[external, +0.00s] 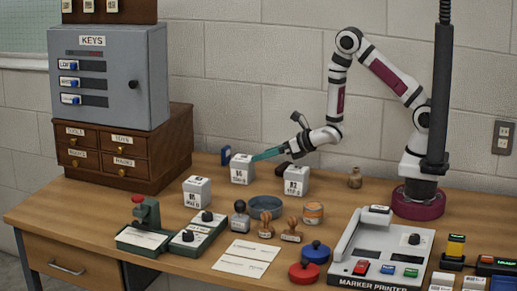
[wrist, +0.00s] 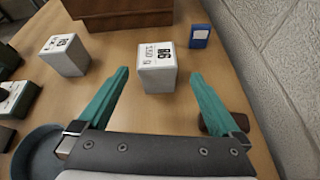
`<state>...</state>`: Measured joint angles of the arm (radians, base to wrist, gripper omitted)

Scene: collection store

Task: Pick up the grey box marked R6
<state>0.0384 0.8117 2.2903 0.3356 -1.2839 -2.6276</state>
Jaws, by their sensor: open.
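A light grey box (external: 242,169) stands upright near the back of the table. In the wrist view the same box (wrist: 156,68) carries a black mark that looks like R6, seen upside down. My gripper (external: 266,154) is open and empty, just right of this box and close to its top. In the wrist view its teal fingers (wrist: 160,74) appear on either side of the box, with gaps; I cannot tell whether the tips reach past it. Two similar grey boxes stand nearby, one in front left (external: 197,192) and one to the right (external: 296,180); their marks are hard to read.
A small blue box (wrist: 200,36) stands behind the box, near the wall. A wooden drawer unit (external: 126,150) is on the left. A blue-grey bowl (external: 266,203), stamps and a marker printer (external: 380,250) fill the front. A dark brown object (wrist: 225,122) lies by the right finger.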

